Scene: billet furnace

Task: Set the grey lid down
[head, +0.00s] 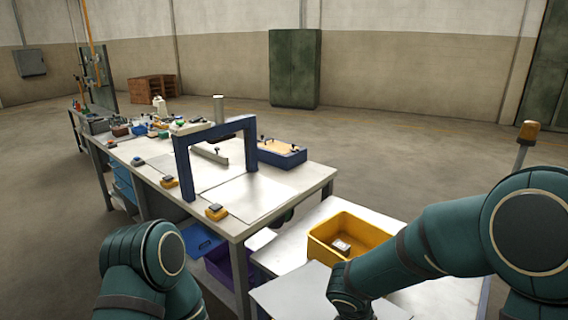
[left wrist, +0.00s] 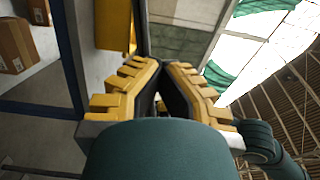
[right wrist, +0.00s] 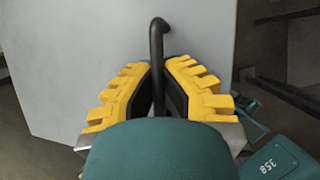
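The grey lid (head: 293,297) is a flat pale plate at the bottom of the head view, in front of the yellow bin. In the right wrist view the lid (right wrist: 85,60) fills much of the picture and its dark bent handle (right wrist: 157,45) stands between the fingers. My right gripper (right wrist: 160,75) is shut on that handle; the fingers are out of sight in the head view. I cannot tell whether the lid touches the surface below. My left gripper (left wrist: 163,75) is empty, its fingertips drawn together.
The yellow bin (head: 322,232) stands on a low white table (head: 320,208), with a small item inside. To its left is a workbench (head: 275,200) with a blue frame (head: 182,165), a blue tray (head: 282,160) and small yellow boxes. Open floor lies behind.

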